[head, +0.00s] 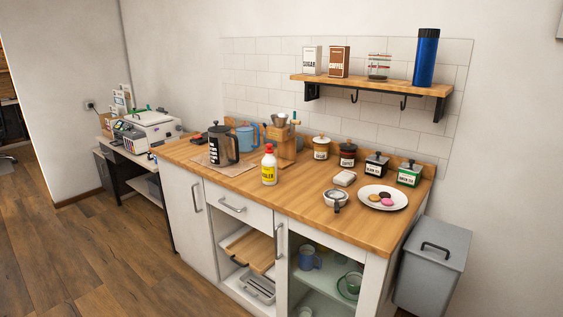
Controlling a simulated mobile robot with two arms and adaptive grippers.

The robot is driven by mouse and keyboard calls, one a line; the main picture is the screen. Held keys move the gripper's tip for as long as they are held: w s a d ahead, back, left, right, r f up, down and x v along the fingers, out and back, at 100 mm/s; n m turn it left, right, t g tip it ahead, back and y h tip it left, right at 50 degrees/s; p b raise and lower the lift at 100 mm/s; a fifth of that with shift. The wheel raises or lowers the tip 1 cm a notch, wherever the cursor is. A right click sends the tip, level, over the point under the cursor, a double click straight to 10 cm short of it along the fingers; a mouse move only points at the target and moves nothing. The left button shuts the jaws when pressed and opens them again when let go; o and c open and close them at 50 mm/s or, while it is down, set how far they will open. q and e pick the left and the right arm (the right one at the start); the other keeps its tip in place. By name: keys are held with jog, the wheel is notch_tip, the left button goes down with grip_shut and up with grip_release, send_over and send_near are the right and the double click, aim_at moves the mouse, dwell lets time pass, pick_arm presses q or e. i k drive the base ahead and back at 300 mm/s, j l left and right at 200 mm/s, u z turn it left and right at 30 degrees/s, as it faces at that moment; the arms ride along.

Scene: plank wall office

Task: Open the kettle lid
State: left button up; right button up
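A dark grey jug-shaped vessel (217,148) with a black handle on its right stands upright on a light mat (205,157) at the left of the wooden counter; it may be the kettle. Its top looks covered, but the lid is too small to make out clearly. A blue vessel (246,139) with a handle stands just behind it, partly hidden; I cannot tell for sure which of the two is the kettle. Neither of my grippers is in view.
The counter (260,193) carries a yellow-labelled bottle (269,170), a wooden utensil holder (284,143), several jars, a strainer (336,199) and a white plate (370,193). A shelf (365,84) hangs above. A grey bin (432,265) stands right. Floor (95,255) in front is clear.

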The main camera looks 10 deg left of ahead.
aim_at(216, 128)
jog(key=i+j+u, duration=0.15)
jog(key=i+u, duration=0.25)
jog(key=i, duration=0.3)
jog(key=i+l+u, duration=0.1)
jog(key=i+u, duration=0.35)
jog(key=i, duration=0.25)
